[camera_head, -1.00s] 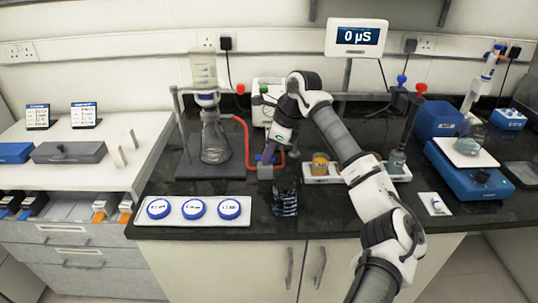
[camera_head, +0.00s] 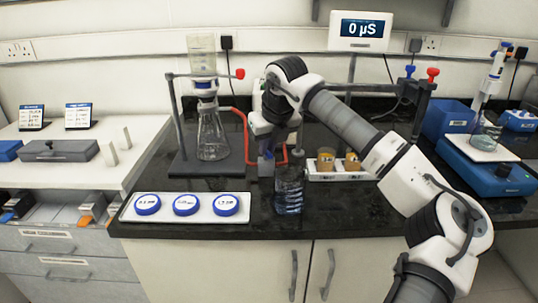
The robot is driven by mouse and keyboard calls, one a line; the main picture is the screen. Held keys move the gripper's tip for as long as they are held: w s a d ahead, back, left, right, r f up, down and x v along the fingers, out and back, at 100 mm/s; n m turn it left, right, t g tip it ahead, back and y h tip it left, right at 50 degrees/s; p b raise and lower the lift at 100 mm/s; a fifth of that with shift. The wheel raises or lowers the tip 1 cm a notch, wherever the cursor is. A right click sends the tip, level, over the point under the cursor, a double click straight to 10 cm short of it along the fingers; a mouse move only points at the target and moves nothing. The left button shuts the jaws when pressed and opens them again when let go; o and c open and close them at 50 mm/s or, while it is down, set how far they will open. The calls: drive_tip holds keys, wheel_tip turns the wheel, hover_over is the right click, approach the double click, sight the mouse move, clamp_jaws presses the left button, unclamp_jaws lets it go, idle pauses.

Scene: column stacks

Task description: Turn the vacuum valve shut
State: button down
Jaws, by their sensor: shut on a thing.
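The vacuum valve, a small piece with a blue part (camera_head: 268,154) on a grey block, sits on the bench to the right of the filter flask (camera_head: 212,137). A red hose (camera_head: 240,122) runs from the flask towards it. My gripper (camera_head: 267,153) points down at the valve from above and is shut on its blue handle. The fingers and much of the valve are hidden by my wrist, so the handle's angle cannot be made out.
A dark clear container (camera_head: 289,192) stands just right of the valve. A rack (camera_head: 340,177) with amber beakers stands further right. A white tray (camera_head: 165,217) with blue-rimmed discs lies at the front left. A clamp stand holds the glass column (camera_head: 203,65).

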drive_tip(key=m+b, duration=0.1)
drive_tip(key=m+h+b, duration=0.1)
drive_tip(key=m, duration=0.1)
drive_tip(key=m+h+b, duration=0.1)
drive_tip(key=m, duration=0.1)
drive_tip(key=shift+a+b, duration=0.25)
drive_tip(key=shift+b, duration=0.05)
idle(0.4)
drive_tip(key=c, duration=1.5)
unclamp_jaws()
drive_tip(key=shift+r, duration=0.1)
drive_tip(key=v, duration=1.3)
drive_tip(key=shift+s+r, duration=0.25)
drive_tip(key=shift+s, duration=0.1)
